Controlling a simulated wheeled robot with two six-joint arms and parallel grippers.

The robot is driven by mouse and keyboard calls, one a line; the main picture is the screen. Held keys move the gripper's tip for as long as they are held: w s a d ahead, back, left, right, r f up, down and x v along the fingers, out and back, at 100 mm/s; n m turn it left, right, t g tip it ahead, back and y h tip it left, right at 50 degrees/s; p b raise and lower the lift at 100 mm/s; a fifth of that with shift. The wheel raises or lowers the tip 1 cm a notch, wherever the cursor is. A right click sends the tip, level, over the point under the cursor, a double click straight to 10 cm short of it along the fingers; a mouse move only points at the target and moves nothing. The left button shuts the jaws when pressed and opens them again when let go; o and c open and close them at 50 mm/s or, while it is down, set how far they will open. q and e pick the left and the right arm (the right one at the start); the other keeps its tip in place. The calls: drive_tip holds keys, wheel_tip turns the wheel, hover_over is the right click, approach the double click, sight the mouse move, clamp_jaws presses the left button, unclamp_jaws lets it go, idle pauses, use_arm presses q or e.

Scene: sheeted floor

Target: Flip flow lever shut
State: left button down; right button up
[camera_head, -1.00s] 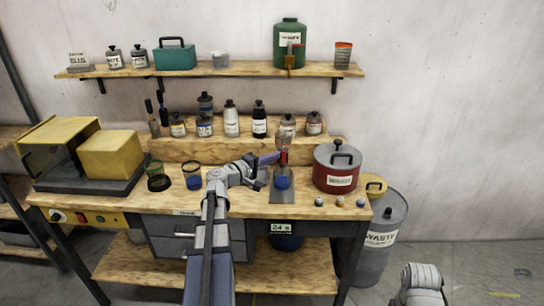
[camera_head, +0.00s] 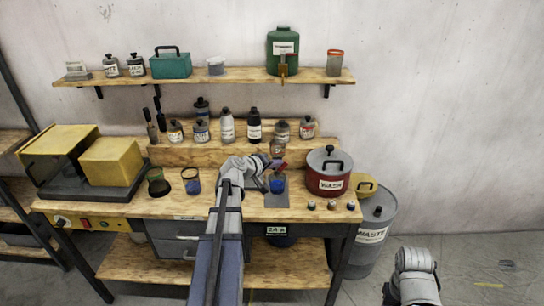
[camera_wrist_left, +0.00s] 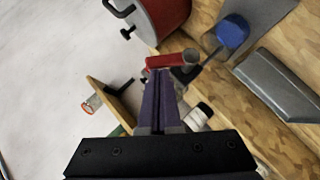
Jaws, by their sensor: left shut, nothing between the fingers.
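The red lever (camera_head: 283,166) belongs to a small dispenser (camera_head: 277,148) on the bench, above a blue-bottomed container (camera_head: 277,184). In the left wrist view the red lever (camera_wrist_left: 168,62) lies across the picture just beyond my fingertips, with a grey round end at its right. My left gripper (camera_head: 273,163) is shut and empty, its purple fingers beside the lever; the wrist view also shows the shut fingers (camera_wrist_left: 158,74). I cannot tell whether they touch the lever. My right arm shows at the lower right, but its gripper is out of view.
A red pot with a grey lid (camera_head: 328,184) stands right of the dispenser. Several small knobs (camera_head: 331,205) lie in front of it. Bottles (camera_head: 254,130) line the raised step behind. Two dark cups (camera_head: 191,182) stand left of my arm. A shelf (camera_head: 210,77) runs above.

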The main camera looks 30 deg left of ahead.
sight(286, 165)
use_arm(q)
drive_tip(key=d+m+g+y+p, duration=0.1)
drive_tip(key=w+d+m+g+y+p, duration=0.1)
drive_tip(key=g+y+p, duration=0.1)
drive_tip(key=shift+w+d+f+m, duration=0.15)
drive_tip(key=shift+w+d+m, duration=0.15)
drive_tip(key=shift+w+d+f+m+g+y, duration=0.4)
drive_tip(key=shift+d+f+g+y, duration=0.2)
drive_tip(key=shift+f+y, duration=0.15)
drive_tip(key=shift+d+f, duration=0.1)
drive_tip(key=shift+d, duration=0.1)
drive_tip(key=shift+w, duration=0.1)
idle(0.3)
